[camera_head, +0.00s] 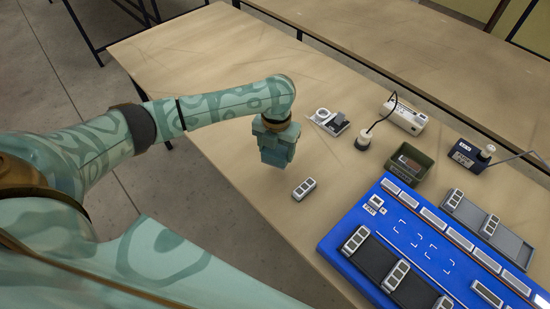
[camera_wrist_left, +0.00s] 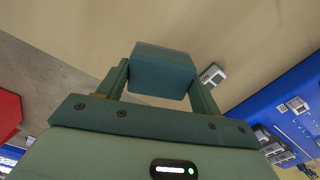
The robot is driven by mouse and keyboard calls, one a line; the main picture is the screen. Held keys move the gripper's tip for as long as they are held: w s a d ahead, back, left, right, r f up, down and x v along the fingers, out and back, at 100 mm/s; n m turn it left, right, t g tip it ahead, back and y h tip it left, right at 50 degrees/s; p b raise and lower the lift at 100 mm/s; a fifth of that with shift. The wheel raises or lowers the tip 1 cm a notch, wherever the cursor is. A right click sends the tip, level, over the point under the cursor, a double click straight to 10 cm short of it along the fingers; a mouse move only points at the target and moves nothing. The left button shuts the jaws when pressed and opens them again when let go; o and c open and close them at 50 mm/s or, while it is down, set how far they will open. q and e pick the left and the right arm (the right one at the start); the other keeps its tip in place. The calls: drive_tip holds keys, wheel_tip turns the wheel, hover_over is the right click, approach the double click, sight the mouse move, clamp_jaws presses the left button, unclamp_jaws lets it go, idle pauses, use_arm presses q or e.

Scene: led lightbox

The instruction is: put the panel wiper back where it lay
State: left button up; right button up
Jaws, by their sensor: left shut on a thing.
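My left gripper (camera_head: 277,146) is above the wooden table near its left edge, pointing down. It is shut on a dark teal block, which I take to be the panel wiper (camera_wrist_left: 163,70). In the left wrist view the block sits between the two fingers of the gripper (camera_wrist_left: 160,82). In the head view the gripper and block are similar in colour, so their border is hard to tell. Whether the block touches the table is unclear. My right gripper is not in view.
A small grey module (camera_head: 304,189) lies just right of the gripper. A blue panel (camera_head: 332,242) with several modules fills the lower right. A dark green bin (camera_head: 408,166), a white device (camera_head: 404,116) and a dark blue box (camera_head: 469,156) stand behind. Bare table (camera_head: 215,125) surrounds the gripper.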

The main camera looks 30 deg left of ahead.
sight(274, 156)
use_arm(q)
drive_tip(key=shift+w+a+f, duration=0.25)
drive_tip(key=shift+w+f, duration=0.1)
drive_tip(key=shift+f, duration=0.2)
drive_tip(key=f, duration=0.1)
drive_tip(key=f+b, duration=0.2)
drive_tip(key=f, duration=0.1)
drive_tip(key=shift+w+a, duration=0.25)
drive_tip(key=shift+a, duration=0.05)
drive_tip(key=shift+r, duration=0.15)
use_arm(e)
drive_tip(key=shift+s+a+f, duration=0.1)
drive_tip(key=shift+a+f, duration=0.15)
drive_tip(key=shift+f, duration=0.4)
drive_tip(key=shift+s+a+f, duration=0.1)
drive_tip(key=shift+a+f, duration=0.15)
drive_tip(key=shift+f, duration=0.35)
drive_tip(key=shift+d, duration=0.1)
use_arm(q)
drive_tip(key=o, duration=0.9)
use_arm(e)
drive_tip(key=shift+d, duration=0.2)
